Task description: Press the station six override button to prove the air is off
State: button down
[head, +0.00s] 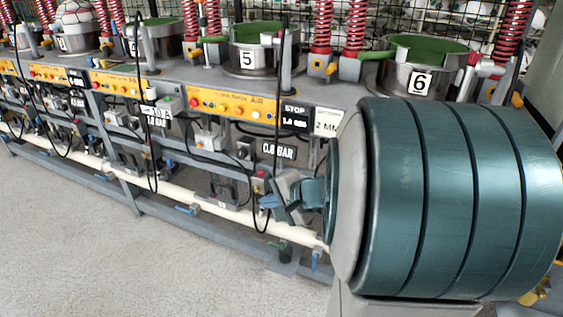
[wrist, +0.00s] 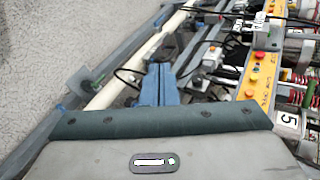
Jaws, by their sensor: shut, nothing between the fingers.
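The station six pot with its number plate (head: 422,83) stands at the upper right in the head view. The front of the frame below it is hidden behind my large blue-green arm, and I cannot make out a station six override button. My gripper (head: 268,201) is low in front of the frame, left of my arm, near a small grey box with a red top (head: 260,178). In the wrist view my gripper (wrist: 159,76) shows two blue fingers together, empty. Whether it touches anything is unclear.
Station five's pot (head: 250,58) and yellow button panel (head: 232,104) are left of station six. A sign reads 0.0 BAR (head: 278,151). A cream pipe (head: 160,197) runs low along the frame, with hanging black cables. The grey floor (head: 90,240) in front is clear.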

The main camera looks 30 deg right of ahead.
jog(key=d+f+m+t+h+b, duration=0.1)
jog(key=d+f+m+h+b, duration=0.2)
jog(key=d, duration=0.6)
jog(key=d+f+m+t+h+b, duration=0.2)
jog(key=d+f+m+h+b, duration=0.2)
jog(key=d+f+m, duration=0.3)
jog(key=d+f, duration=0.1)
jog(key=d, duration=0.2)
jog(key=shift+w+f, duration=0.15)
jog(key=shift+f, duration=0.05)
jog(key=w+d+p, duration=0.2)
jog(key=w+d, duration=0.3)
jog(key=d, duration=0.1)
jog(key=shift+w+d, duration=0.3)
jog(key=shift+w, duration=0.05)
jog(key=shift+w+d, duration=0.1)
dwell(0.8)
jog(key=shift+w+d+b, duration=0.2)
jog(key=shift+b, duration=0.2)
